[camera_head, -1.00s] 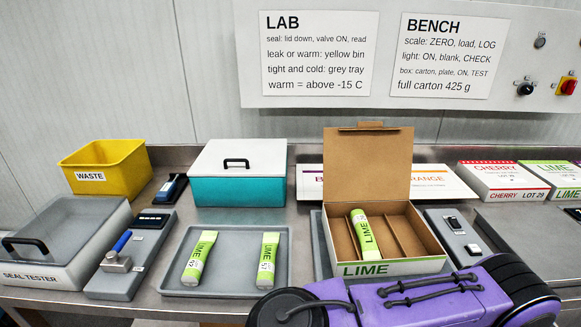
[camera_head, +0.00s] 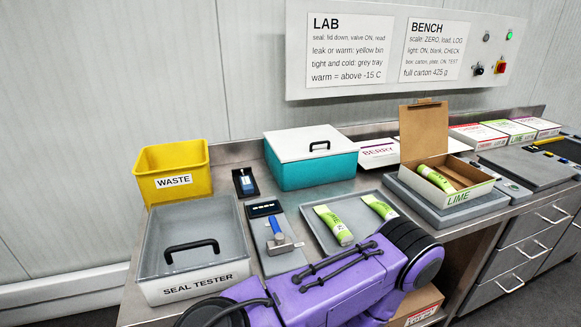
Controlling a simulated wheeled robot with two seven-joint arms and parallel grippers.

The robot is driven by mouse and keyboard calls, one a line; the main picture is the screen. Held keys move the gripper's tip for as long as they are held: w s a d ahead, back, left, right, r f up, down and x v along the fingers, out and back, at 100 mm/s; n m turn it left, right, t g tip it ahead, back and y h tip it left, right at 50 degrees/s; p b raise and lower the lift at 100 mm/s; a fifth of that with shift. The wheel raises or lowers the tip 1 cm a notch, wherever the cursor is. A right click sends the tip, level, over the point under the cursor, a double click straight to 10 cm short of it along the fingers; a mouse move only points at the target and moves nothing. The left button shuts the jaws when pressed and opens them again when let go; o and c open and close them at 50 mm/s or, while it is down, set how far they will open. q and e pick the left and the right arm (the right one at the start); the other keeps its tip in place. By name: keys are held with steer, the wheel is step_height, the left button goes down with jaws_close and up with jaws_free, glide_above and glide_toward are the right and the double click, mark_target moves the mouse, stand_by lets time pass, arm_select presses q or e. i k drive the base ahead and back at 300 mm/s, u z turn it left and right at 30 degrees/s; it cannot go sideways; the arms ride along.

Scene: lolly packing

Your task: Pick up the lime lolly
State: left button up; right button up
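One lime lolly (camera_head: 334,225), a green and white packet, lies on the grey tray (camera_head: 313,232). A second lime lolly (camera_head: 380,207) lies to its right on the same tray, partly close behind my purple arm. A third lime lolly (camera_head: 436,179) lies inside the open carton marked LIME (camera_head: 466,194). My purple arm crosses the bottom of the view in front of the tray. Neither gripper's fingers can be seen.
The seal tester (camera_head: 190,284) stands at the front left, with a blue-handled valve (camera_head: 277,232) beside it. A yellow waste bin (camera_head: 171,187) and a teal box with a white lid (camera_head: 311,172) stand behind. Several product boxes line the back right.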

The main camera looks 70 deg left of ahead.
mark_target(343, 234)
steer(key=k, duration=0.35)
steer(key=u, duration=0.9)
